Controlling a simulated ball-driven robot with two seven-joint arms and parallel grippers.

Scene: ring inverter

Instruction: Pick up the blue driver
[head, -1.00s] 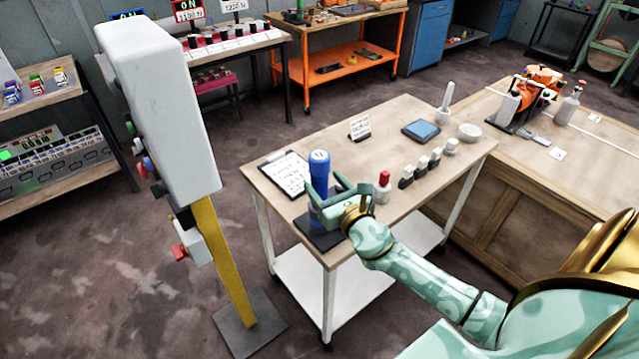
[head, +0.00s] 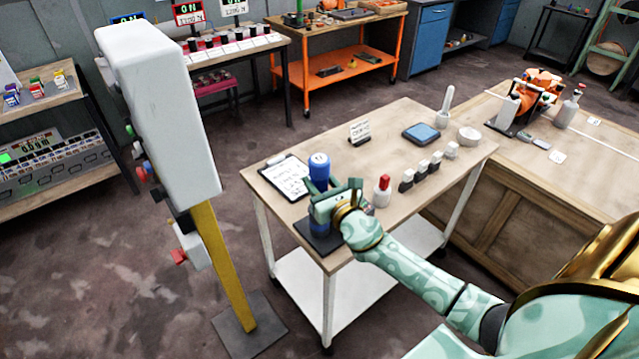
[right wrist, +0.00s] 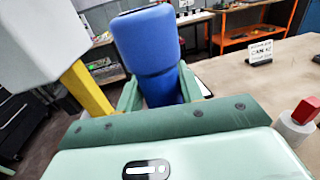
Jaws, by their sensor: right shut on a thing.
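The blue driver (head: 319,170) stands upright at the near left corner of the small table, over a dark base plate (head: 318,238). My right gripper (head: 318,188) is shut on the driver's body, its fingers on either side. The driver's blue top shows above the fingers, and a blue part shows below them. In the right wrist view the driver (right wrist: 148,45) rises between the two green fingers (right wrist: 160,92). Its lower part is hidden there by the gripper's body. My left gripper is not in view.
A clipboard (head: 285,177) lies just behind the driver. A red-capped bottle (head: 382,192) and several small dark-and-white items (head: 421,171) stand to the right. A white box on a yellow post (head: 222,260) stands left of the table (head: 372,150).

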